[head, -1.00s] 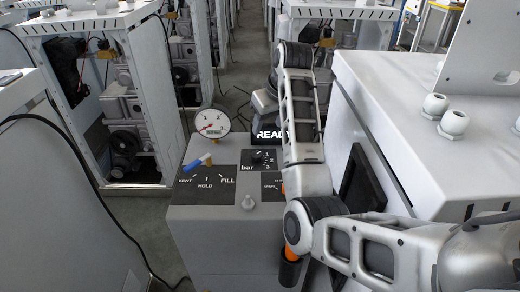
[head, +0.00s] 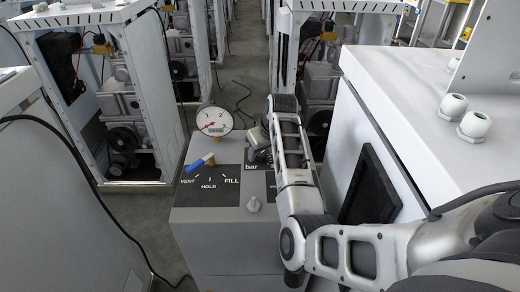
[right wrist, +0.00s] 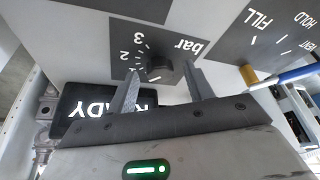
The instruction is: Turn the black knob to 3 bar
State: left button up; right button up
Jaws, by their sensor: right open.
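The black knob (right wrist: 160,68) sits on a dark plate marked "bar" with a 1–3 scale; the 2 and 3 are readable in the right wrist view. Its pointer setting is not clear. My right gripper (right wrist: 161,72) is open, with one finger on each side of the knob in that view. I cannot tell whether the fingers touch it. In the head view the right gripper (head: 258,148) hides the knob and most of its scale. The round gauge (head: 214,121) has its red needle at the lower left, near the low end. My left gripper is out of view.
A blue-handled lever (head: 198,163) points toward VENT on the VENT/HOLD/FILL plate (head: 211,186), left of the knob. A READY display (right wrist: 95,105) is near the gripper. A white cabinet (head: 385,110) stands close on the right.

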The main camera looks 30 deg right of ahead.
jog(key=c, duration=1)
